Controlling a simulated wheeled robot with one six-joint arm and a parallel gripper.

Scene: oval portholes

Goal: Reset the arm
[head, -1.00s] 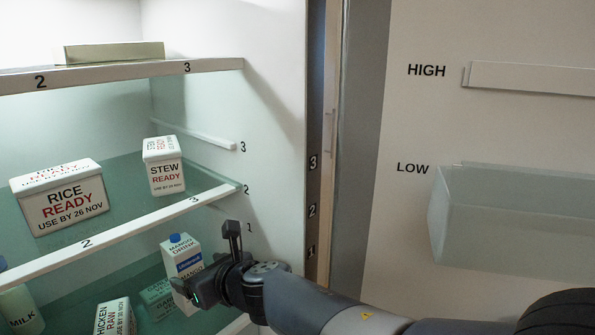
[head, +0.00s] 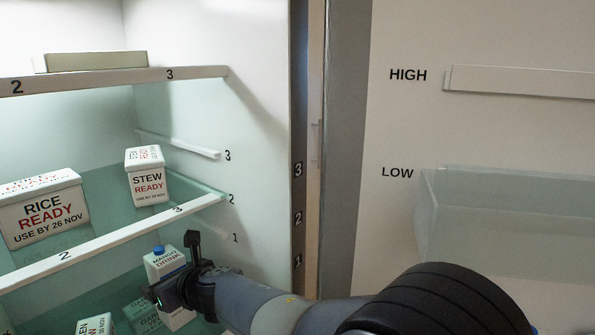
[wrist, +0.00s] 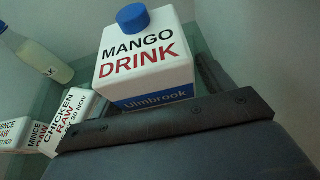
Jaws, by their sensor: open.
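My gripper (head: 174,270) is open, low in the fridge near the right wall, below the front edge of shelf 2. The mango drink carton (head: 163,262), white with a blue cap, stands upright just behind it and is partly covered by it. In the wrist view the carton (wrist: 148,58) is close in front of the dark gripper part (wrist: 165,122). I cannot tell whether the carton is between the fingers or touching them.
Shelf 2 (head: 110,243) holds a rice box (head: 44,212) and a stew box (head: 148,180). A raw chicken box (wrist: 70,115) and a milk bottle (wrist: 38,55) are near the carton. The door with a low clear bin (head: 500,225) is at right.

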